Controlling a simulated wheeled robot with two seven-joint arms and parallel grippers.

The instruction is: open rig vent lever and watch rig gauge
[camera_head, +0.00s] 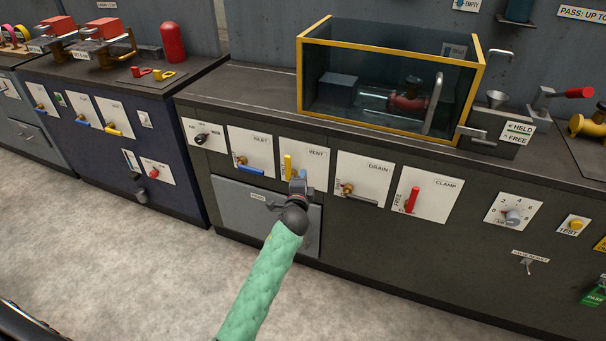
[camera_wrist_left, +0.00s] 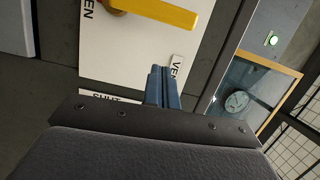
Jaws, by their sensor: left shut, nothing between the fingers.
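The vent lever (camera_head: 288,168) is a yellow handle standing upright on the white VENT plate (camera_head: 314,157). It also shows in the left wrist view (camera_wrist_left: 165,12), running across the plate from its pivot at the top. My right gripper is not in view.
The INLET plate (camera_head: 250,150) and the DRAIN plate (camera_head: 363,180) flank the VENT plate. A red clamp lever (camera_head: 412,198) is farther right. A yellow-framed glass tank (camera_head: 384,127) stands on the bench above. The floor in front is clear.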

